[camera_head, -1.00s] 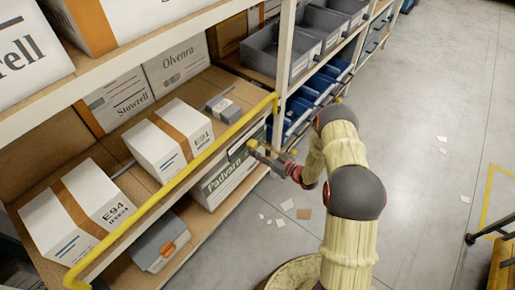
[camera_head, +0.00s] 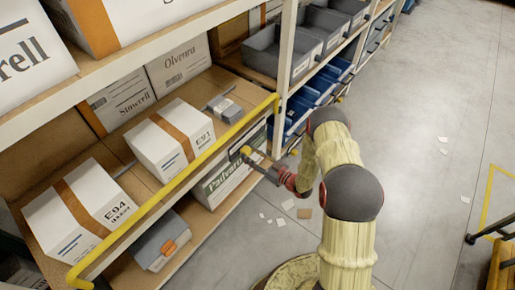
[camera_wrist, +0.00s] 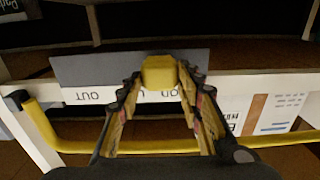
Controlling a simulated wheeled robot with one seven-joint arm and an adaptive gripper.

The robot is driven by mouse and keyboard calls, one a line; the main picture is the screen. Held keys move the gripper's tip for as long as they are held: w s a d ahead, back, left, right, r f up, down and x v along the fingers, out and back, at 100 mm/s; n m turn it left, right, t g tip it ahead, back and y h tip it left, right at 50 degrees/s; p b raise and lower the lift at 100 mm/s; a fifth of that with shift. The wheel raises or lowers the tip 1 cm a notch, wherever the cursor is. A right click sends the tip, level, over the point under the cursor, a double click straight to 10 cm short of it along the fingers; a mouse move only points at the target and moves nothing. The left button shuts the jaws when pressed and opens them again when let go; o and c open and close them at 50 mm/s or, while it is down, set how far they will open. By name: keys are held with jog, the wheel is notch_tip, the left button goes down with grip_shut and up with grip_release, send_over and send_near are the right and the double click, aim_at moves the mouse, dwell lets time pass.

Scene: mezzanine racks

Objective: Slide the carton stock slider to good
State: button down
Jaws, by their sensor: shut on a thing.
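The carton stock slider is a grey plate (camera_wrist: 100,70) on the shelf's front edge, with a white label strip (camera_wrist: 65,95) below it in the wrist view. The strip reads "OUT" upside down at the left. More lettering in the middle is partly hidden by my fingers, and I cannot read it. The slider's yellow knob (camera_wrist: 158,72) is between my fingertips, in front of the middle of the plate. My gripper (camera_wrist: 158,85) is shut on the knob. In the head view my gripper (camera_head: 248,155) reaches the shelf edge from the right, the yellow knob (camera_head: 245,151) at its tip.
A yellow rail (camera_head: 180,180) runs along the shelf front, close to my gripper; it also crosses the wrist view (camera_wrist: 75,147). Cartons marked E91 (camera_head: 172,140) and E94 (camera_head: 75,215) stand behind it. A Padvaro carton (camera_head: 225,180) sits below. The floor at right is open.

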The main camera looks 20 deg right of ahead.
aim_at(237, 153)
jog(key=shift+s+a, duration=0.5)
jog(key=shift+a, duration=0.2)
jog(key=shift+s+a, duration=0.5)
jog(key=shift+a, duration=0.2)
jog(key=c, duration=1.2)
grip_release()
jog(key=v, duration=1.2)
